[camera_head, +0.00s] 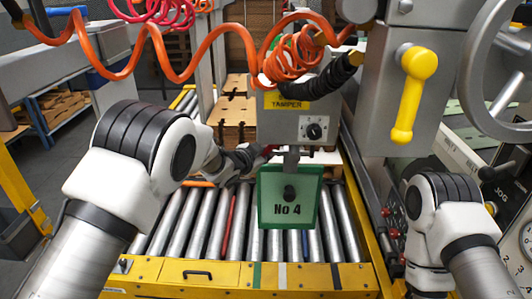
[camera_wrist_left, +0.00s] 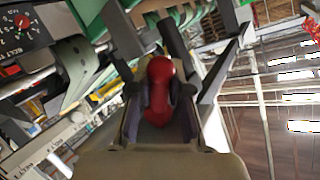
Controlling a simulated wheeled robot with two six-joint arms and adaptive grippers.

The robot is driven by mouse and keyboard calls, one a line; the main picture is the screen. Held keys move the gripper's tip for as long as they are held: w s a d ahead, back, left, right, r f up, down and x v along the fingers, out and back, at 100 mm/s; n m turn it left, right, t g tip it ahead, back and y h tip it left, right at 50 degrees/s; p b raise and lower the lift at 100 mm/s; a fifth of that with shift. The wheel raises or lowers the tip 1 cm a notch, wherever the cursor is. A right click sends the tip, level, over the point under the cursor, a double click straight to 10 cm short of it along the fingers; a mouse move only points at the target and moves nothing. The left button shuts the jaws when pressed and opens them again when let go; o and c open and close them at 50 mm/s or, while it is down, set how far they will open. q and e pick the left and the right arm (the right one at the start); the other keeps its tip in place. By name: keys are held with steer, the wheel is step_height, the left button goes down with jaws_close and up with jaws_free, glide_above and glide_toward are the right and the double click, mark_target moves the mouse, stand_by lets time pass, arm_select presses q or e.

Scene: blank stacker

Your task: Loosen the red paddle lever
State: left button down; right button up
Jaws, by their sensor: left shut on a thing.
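The red paddle lever (camera_wrist_left: 160,88) shows large in the left wrist view, its rounded red end between the two fingers of my left gripper (camera_wrist_left: 160,98). The fingers are shut on it from both sides. In the head view my left gripper (camera_head: 250,156) reaches the left side of the grey tamper box (camera_head: 290,122), just above the green "No 4" plate (camera_head: 288,220).
A roller conveyor (camera_head: 170,228) with a yellow front frame (camera_head: 225,274) runs below. Orange coiled hoses (camera_head: 205,45) hang above the left arm. A yellow lever (camera_head: 412,95) and a grey handwheel (camera_head: 470,75) are on the machine at right. Stacked cardboard (camera_head: 232,112) stands behind the gripper.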

arm_select(q)
steer(key=c, duration=1.1)
jaws_free()
steer(key=v, duration=1.2)
